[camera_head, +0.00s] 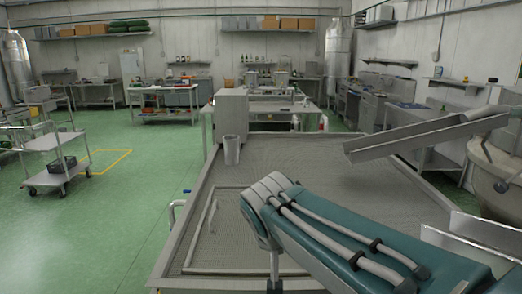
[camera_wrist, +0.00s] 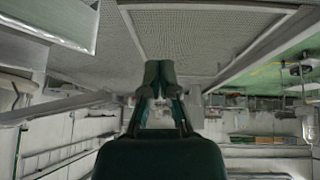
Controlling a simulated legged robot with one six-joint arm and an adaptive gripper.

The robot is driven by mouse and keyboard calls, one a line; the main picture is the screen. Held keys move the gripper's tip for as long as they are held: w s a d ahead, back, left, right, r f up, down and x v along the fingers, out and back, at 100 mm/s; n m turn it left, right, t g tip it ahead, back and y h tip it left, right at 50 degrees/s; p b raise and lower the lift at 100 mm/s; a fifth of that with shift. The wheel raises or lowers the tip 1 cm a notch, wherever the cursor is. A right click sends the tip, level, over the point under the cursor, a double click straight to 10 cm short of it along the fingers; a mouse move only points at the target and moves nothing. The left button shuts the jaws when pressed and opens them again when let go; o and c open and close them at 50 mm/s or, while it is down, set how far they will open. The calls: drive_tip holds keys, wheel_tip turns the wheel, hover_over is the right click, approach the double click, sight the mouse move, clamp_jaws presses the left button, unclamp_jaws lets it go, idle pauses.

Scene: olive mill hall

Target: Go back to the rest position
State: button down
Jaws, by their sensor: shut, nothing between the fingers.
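My gripper (camera_wrist: 158,72) shows in the wrist view, its two dark green fingers together at the middle with nothing between them. In that view the hall appears upside down, and the grey mesh-like surface of the large table (camera_wrist: 190,35) fills the top. The fingers appear apart from that surface. In the head view my teal arm reaches in from the lower right over the table (camera_head: 320,160). I cannot make out the gripper's fingers there.
A grey cup (camera_head: 232,150) stands on the table's far left. A sloping metal chute (camera_head: 425,137) overhangs its right side, near a large round vessel (camera_head: 497,175). A metal trolley (camera_head: 52,162) stands on the left. Green floor (camera_head: 110,225) is open between trolley and table.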

drive_tip(key=s+d+f, duration=0.3)
drive_tip(key=s+d, duration=0.3)
drive_tip(key=s, duration=0.2)
drive_tip(key=s+d+f+y, duration=0.1)
drive_tip(key=s+d+f, duration=0.3)
drive_tip(key=s, duration=0.5)
drive_tip(key=shift+s+d+g, duration=0.3)
drive_tip(key=shift+d+g, duration=0.1)
drive_tip(key=shift+d, duration=0.8)
